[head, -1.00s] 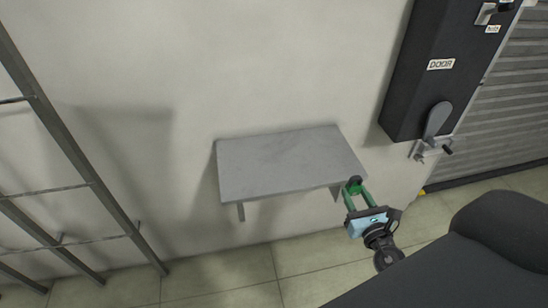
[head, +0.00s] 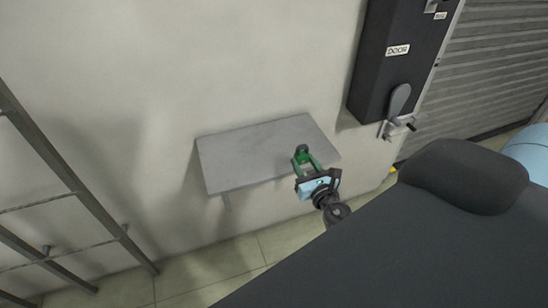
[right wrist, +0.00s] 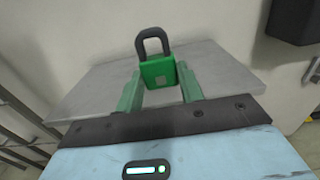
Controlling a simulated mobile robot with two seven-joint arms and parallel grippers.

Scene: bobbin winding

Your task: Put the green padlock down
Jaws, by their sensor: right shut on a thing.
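The green padlock (right wrist: 158,71) has a dark shackle pointing up. It sits between the green fingers of my right gripper (right wrist: 160,88), which is shut on it. In the head view the padlock (head: 301,151) shows small at the fingertips of the right gripper (head: 306,163), over the right front part of a grey wall shelf (head: 245,155). The shelf also shows behind the padlock in the right wrist view (right wrist: 95,85). I cannot tell whether the padlock touches the shelf. My left gripper is in neither view.
A dark box labelled DOOR (head: 385,65) with a lever (head: 398,102) is on the wall right of the shelf. A roller shutter (head: 485,80) is beyond it. A metal rack (head: 60,180) stands at the left. The shelf top is otherwise bare.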

